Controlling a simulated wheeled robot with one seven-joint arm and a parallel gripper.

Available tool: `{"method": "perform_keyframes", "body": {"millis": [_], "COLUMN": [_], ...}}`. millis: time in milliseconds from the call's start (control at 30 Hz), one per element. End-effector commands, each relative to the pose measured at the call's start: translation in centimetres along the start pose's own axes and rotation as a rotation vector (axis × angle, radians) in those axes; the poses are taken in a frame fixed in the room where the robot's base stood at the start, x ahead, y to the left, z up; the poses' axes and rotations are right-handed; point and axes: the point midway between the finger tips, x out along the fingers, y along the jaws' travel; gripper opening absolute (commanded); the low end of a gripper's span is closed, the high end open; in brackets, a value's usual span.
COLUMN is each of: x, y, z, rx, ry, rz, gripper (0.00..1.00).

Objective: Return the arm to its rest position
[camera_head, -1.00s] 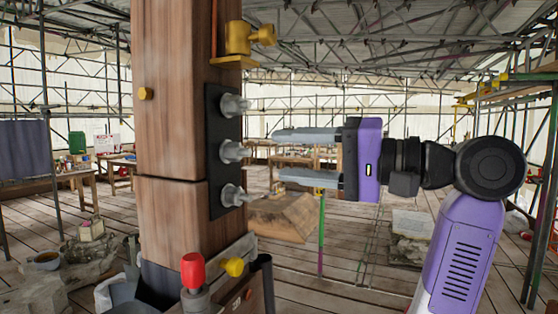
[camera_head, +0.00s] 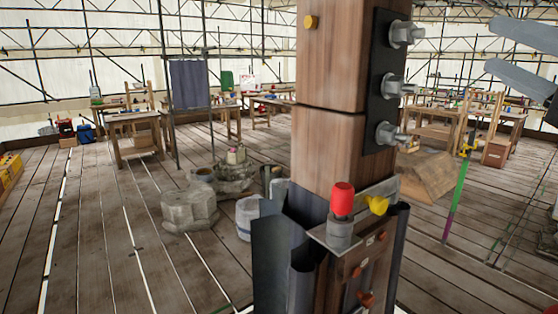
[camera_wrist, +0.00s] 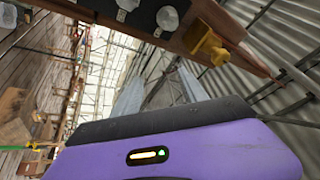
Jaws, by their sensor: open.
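My gripper (camera_head: 490,45) shows only as two grey fingers at the upper right edge of the head view. The fingers are spread apart with nothing between them, to the right of the wooden post (camera_head: 325,150) and apart from it. The rest of my arm is out of that view. In the wrist view my gripper (camera_wrist: 158,72) also shows two separated grey fingers beyond its purple body. The post's black plate (camera_head: 380,80) carries three grey bolts (camera_head: 388,84), and a yellow fitting (camera_wrist: 207,44) on the post shows near the fingers.
A red-capped part (camera_head: 342,200) and a yellow knob (camera_head: 377,205) sit on a bracket low on the post. Stone blocks (camera_head: 190,205) and a white bucket (camera_head: 247,215) stand left of it. Workbenches (camera_head: 135,130) line the back. The plank floor at left is largely clear.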

Motion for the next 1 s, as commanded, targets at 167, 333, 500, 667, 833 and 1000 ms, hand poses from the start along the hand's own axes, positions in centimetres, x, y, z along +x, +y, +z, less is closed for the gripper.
{"method": "perform_keyframes", "body": {"millis": [167,333,500,667,833,1000], "x": [-1.4,-4.0,-7.7,-11.7,-16.3,-21.1], "y": [4.7,10.2,15.1,18.6,21.1,22.4], "z": [0.6,2.8,6.5,10.6,15.4,20.3], "rx": [-0.100,-0.220,-0.353,-0.477,-0.606,-0.727], "ry": [0.146,0.264,0.335,0.360,0.349,0.306], "rz": [0.039,0.116,0.210,0.295,0.375,0.439], "gripper": [0.50,0.50,0.50,0.50,0.50,0.50]}}
